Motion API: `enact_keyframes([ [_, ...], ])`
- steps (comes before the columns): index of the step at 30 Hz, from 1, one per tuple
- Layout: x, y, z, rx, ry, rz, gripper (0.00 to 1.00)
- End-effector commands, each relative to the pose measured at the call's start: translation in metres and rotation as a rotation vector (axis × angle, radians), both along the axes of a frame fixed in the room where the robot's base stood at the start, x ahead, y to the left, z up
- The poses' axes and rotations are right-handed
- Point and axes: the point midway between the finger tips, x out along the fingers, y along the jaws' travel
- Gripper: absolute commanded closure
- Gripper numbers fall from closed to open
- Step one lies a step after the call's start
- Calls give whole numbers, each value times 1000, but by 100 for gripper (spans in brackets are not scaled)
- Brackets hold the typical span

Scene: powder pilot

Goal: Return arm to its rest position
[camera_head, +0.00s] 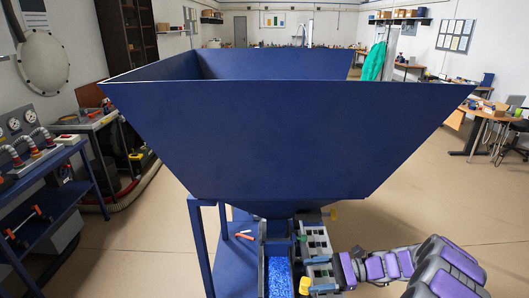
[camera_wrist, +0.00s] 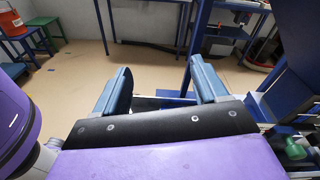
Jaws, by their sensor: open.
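My gripper (camera_wrist: 160,66) shows in the wrist view with two blue-grey fingers spread wide apart. The space between them is empty, with floor and a blue frame beyond. In the head view my purple and grey arm (camera_head: 390,266) reaches in from the lower right. Its left end is beside the machinery under the large blue hopper (camera_head: 290,135); I cannot make out the fingers there.
Under the hopper, a narrow channel holds blue granules (camera_head: 279,277). A yellow part (camera_head: 322,286) lies close to my arm. In the wrist view a blue post (camera_wrist: 196,45) rises near the right finger, and a green knob (camera_wrist: 295,150) is at lower right. Open floor (camera_head: 430,215) lies right of the hopper.

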Motion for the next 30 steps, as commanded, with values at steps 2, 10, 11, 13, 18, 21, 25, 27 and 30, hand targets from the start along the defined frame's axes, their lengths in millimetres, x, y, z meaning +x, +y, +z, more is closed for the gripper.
enact_keyframes([
  [2, -12, 20, 22, -32, -44, 65, 28],
  [10, -64, 70, 74, -166, -186, 276, 28],
  [11, -71, 74, 78, -183, -201, 298, 28],
  [13, -88, 83, 88, -221, -239, 351, 28],
  [18, -130, 98, 106, -325, -331, 480, 28],
  [21, -154, 103, 113, -393, -388, 550, 28],
  [25, -187, 104, 120, -479, -457, 641, 28],
  [27, -204, 102, 123, -529, -492, 690, 28],
  [30, -227, 98, 125, -601, -547, 752, 28],
])
